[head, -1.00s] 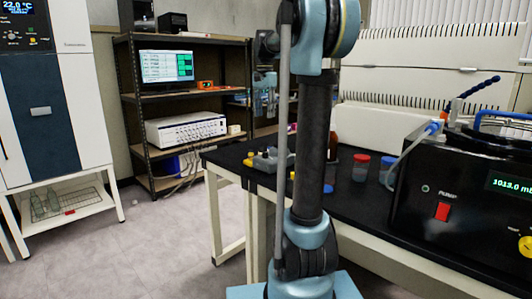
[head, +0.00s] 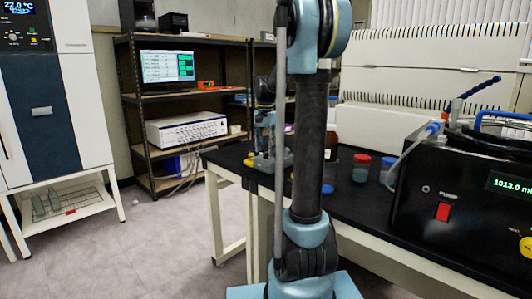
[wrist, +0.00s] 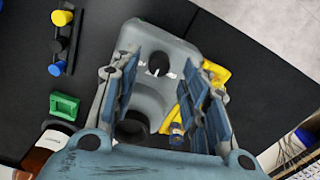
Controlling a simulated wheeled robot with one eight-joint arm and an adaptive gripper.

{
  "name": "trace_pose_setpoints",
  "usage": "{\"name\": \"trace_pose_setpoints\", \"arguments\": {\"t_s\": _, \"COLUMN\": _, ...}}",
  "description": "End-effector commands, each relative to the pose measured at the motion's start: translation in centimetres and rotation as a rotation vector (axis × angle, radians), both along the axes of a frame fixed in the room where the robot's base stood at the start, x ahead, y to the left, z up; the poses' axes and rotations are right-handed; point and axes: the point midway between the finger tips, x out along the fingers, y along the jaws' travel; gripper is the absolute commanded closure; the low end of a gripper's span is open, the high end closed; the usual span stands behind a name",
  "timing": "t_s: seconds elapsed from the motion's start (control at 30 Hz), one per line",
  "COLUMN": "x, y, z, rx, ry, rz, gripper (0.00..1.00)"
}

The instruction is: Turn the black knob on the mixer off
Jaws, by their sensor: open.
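The grey mixer (wrist: 182,40) lies below my gripper in the wrist view, on the black bench. Its black knob (wrist: 158,64) sits on its top, toward the upper part of the picture. A dark round cup (wrist: 132,128) shows at its other end. My gripper (wrist: 160,88) is open, with one finger on each side of the mixer body and nothing between the tips but the mixer below. Whether the fingers touch it I cannot tell. In the head view the mixer (head: 264,164) is small, with my gripper (head: 270,150) just over it. The knob is not clear there.
Yellow pieces (wrist: 216,73) lie close to the right finger. On the left are a rack with coloured knobs (wrist: 58,45), a green block (wrist: 64,106) and a brown bottle (wrist: 42,150). A red-capped jar (head: 361,168) and a black pump box (head: 465,205) stand further right.

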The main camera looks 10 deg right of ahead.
Motion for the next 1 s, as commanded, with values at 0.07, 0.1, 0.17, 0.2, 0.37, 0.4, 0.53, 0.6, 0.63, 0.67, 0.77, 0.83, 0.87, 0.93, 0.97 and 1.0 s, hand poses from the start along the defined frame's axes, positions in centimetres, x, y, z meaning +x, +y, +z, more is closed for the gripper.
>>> {"name": "trace_pose_setpoints", "arguments": {"t_s": 0.07, "x": 0.0, "y": 0.0, "z": -0.8, "rx": 0.000, "ry": 0.000, "rz": 0.000, "gripper": 0.59}}
{"name": "trace_pose_setpoints", "arguments": {"t_s": 0.1, "x": 0.0, "y": 0.0, "z": -1.1, "rx": 0.000, "ry": 0.000, "rz": 0.000, "gripper": 0.59}}
{"name": "trace_pose_setpoints", "arguments": {"t_s": 0.17, "x": 0.0, "y": 0.0, "z": -1.5, "rx": 0.000, "ry": 0.000, "rz": 0.000, "gripper": 0.59}}
{"name": "trace_pose_setpoints", "arguments": {"t_s": 0.2, "x": 0.0, "y": 0.0, "z": -1.7, "rx": 0.000, "ry": 0.000, "rz": 0.000, "gripper": 0.59}}
{"name": "trace_pose_setpoints", "arguments": {"t_s": 0.37, "x": 0.0, "y": 0.0, "z": -1.9, "rx": 0.000, "ry": 0.000, "rz": 0.001, "gripper": 0.59}}
{"name": "trace_pose_setpoints", "arguments": {"t_s": 0.4, "x": 0.0, "y": 0.1, "z": -1.9, "rx": 0.000, "ry": 0.000, "rz": 0.001, "gripper": 0.59}}
{"name": "trace_pose_setpoints", "arguments": {"t_s": 0.53, "x": 0.0, "y": 0.1, "z": -1.9, "rx": 0.000, "ry": 0.000, "rz": 0.001, "gripper": 0.59}}
{"name": "trace_pose_setpoints", "arguments": {"t_s": 0.6, "x": 0.0, "y": 0.1, "z": -1.9, "rx": 0.000, "ry": 0.000, "rz": 0.002, "gripper": 0.72}}
{"name": "trace_pose_setpoints", "arguments": {"t_s": 0.63, "x": 0.0, "y": 0.1, "z": -1.9, "rx": 0.000, "ry": 0.000, "rz": 0.002, "gripper": 0.79}}
{"name": "trace_pose_setpoints", "arguments": {"t_s": 0.67, "x": 0.0, "y": 0.1, "z": -1.9, "rx": 0.000, "ry": 0.000, "rz": 0.002, "gripper": 0.86}}
{"name": "trace_pose_setpoints", "arguments": {"t_s": 0.77, "x": 0.0, "y": 0.2, "z": -1.9, "rx": 0.000, "ry": 0.000, "rz": 0.002, "gripper": 1.00}}
{"name": "trace_pose_setpoints", "arguments": {"t_s": 0.83, "x": 0.0, "y": 0.2, "z": -1.9, "rx": 0.001, "ry": -0.001, "rz": 0.002, "gripper": 1.00}}
{"name": "trace_pose_setpoints", "arguments": {"t_s": 0.87, "x": 0.0, "y": -0.5, "z": -1.9, "rx": 0.001, "ry": -0.001, "rz": 0.000, "gripper": 1.00}}
{"name": "trace_pose_setpoints", "arguments": {"t_s": 0.93, "x": 0.0, "y": -0.2, "z": -1.9, "rx": 0.000, "ry": -0.001, "rz": 0.003, "gripper": 1.00}}
{"name": "trace_pose_setpoints", "arguments": {"t_s": 0.97, "x": 0.1, "y": -0.1, "z": -1.9, "rx": 0.000, "ry": -0.001, "rz": 0.003, "gripper": 1.00}}
{"name": "trace_pose_setpoints", "arguments": {"t_s": 1.0, "x": 0.1, "y": -0.1, "z": -1.9, "rx": -0.001, "ry": -0.001, "rz": 0.004, "gripper": 1.00}}
